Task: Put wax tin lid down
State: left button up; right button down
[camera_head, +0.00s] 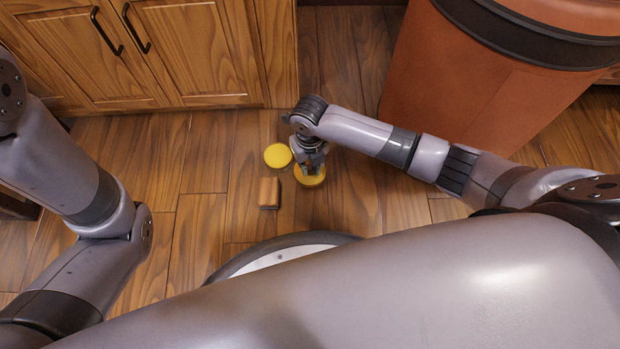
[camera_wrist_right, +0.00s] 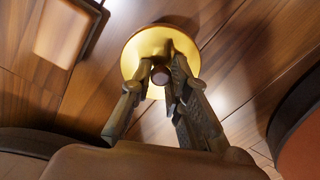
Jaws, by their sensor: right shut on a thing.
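The wax tin lid (camera_head: 312,181) is a round yellow disc below my right gripper (camera_head: 309,163) in the head view. In the right wrist view the lid (camera_wrist_right: 141,55) looks golden, with a dark round knob (camera_wrist_right: 160,75) at its middle. My right gripper (camera_wrist_right: 162,78) is shut on that knob, with a finger on each side. The lid is close to the floor; I cannot tell if it touches. A second yellow round thing (camera_head: 277,155), perhaps the tin, stands on the floor just up and left of the lid, apart from it. My left gripper is out of view.
A brown block (camera_head: 268,193) lies on the wooden floor left of the lid; it also shows in the wrist view (camera_wrist_right: 66,27). Wooden cabinets (camera_head: 190,50) stand at the back, and an orange-brown bin (camera_head: 480,75) at upper right. The floor (camera_head: 205,150) left of the yellow things is clear.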

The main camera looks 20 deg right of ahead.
aim_at(310, 175)
notch_tip(310, 175, down, 6)
jog(key=b, duration=0.3)
jog(key=shift+r, duration=0.4)
jog(key=shift+f, duration=0.15)
jog(key=c, duration=1.5)
grip_release()
jog(key=shift+c, duration=0.2)
